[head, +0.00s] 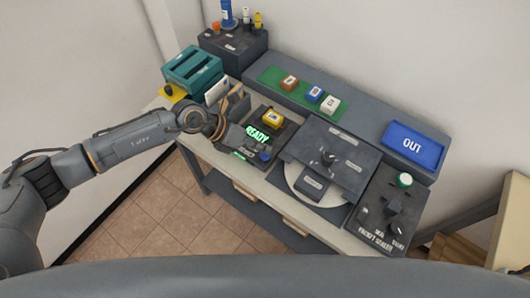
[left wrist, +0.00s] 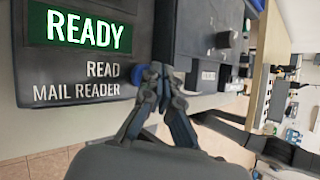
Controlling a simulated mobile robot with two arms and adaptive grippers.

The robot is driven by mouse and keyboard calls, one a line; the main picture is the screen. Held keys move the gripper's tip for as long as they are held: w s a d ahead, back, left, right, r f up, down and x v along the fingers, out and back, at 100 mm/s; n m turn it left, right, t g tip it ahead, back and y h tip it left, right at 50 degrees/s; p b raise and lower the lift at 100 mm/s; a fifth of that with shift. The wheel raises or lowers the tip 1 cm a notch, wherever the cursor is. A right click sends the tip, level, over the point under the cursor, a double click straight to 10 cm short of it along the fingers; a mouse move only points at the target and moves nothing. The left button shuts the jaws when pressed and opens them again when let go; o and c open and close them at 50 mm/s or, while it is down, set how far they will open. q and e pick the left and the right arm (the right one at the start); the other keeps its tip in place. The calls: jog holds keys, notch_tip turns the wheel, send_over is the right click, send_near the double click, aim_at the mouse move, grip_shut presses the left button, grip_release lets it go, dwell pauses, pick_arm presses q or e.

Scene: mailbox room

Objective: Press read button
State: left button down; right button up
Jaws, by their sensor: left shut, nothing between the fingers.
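The mail reader (head: 284,137) is a dark box on the bench with a green READY display (head: 257,134). In the left wrist view the lit READY display (left wrist: 88,30) sits above the printed words READ and MAIL READER (left wrist: 76,92). The blue read button (head: 265,156) is at the reader's front; in the left wrist view its blue edge (left wrist: 138,75) shows beside the READ label, partly hidden by my fingers. My left gripper (head: 254,150) is shut and empty, its fingertips (left wrist: 155,71) at the button. I cannot tell whether they touch it. My right gripper is not in view.
A teal tray (head: 192,70) and upright envelopes stand at left. A dark machine with a round plate (head: 294,185) is at right, then a panel with knobs (head: 386,213). A blue OUT tray (head: 412,147) is on the back shelf.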

aim_at(262, 154)
pick_arm(q)
jog(key=shift+f+b, duration=0.4)
jog(key=shift+f, duration=0.35)
dwell(0.6)
jog(key=shift+r, duration=0.1)
jog(key=shift+r+p, duration=0.8)
jog(key=shift+r, duration=0.1)
jog(key=shift+r, duration=0.1)
notch_tip(262, 154, up, 5)
jog(key=p, duration=0.4)
dwell(0.7)
